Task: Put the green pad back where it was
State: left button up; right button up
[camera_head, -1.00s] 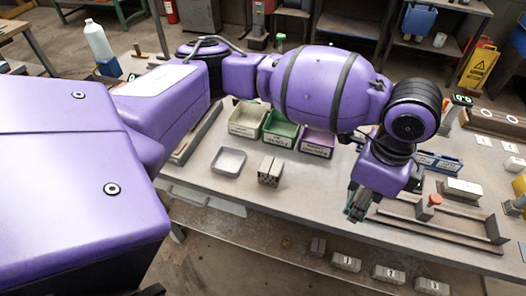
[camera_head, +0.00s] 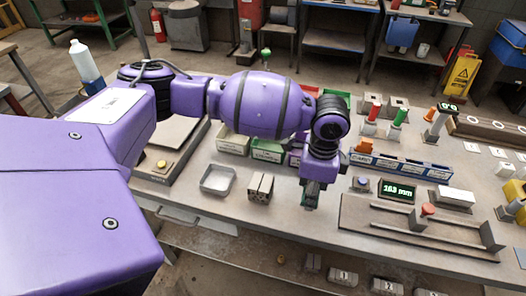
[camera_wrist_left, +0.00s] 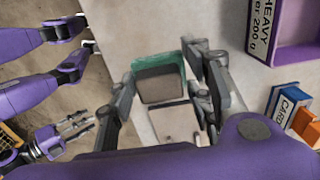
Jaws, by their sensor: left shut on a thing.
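My left gripper (camera_head: 312,195) hangs over the bench, to the right of the hollow brick (camera_head: 261,188). In the left wrist view the green pad (camera_wrist_left: 160,61) is between the fingers of my left gripper (camera_wrist_left: 165,78), which is shut on it. A dark grey face covers much of the pad in that view. In the head view only a little green shows at the fingers, and the pad's outline is mostly hidden.
A metal tray (camera_head: 218,193) lies left of the brick. Open bins (camera_head: 233,143) stand behind. A display reading 163 mm (camera_head: 397,190) and a railed fixture (camera_head: 380,232) with a red knob (camera_head: 428,209) are to the right. Bare bench lies in front of the brick.

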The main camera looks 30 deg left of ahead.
pick_arm(q)
jog(key=shift+w+a+f, duration=0.1)
jog(key=shift+a+f, duration=0.25)
jog(key=shift+f, duration=0.15)
jog(key=shift+w+a+f, duration=0.1)
jog(key=shift+f, duration=0.75)
jog(key=shift+w+a+f, duration=0.1)
jog(key=shift+f, duration=0.75)
jog(key=shift+f, duration=0.2)
jog(key=o, duration=1.1)
jog(key=shift+r, duration=0.1)
notch_tip(320, 180, up, 12)
jog(key=shift+d+r, duration=0.1)
jog(key=shift+r, duration=0.1)
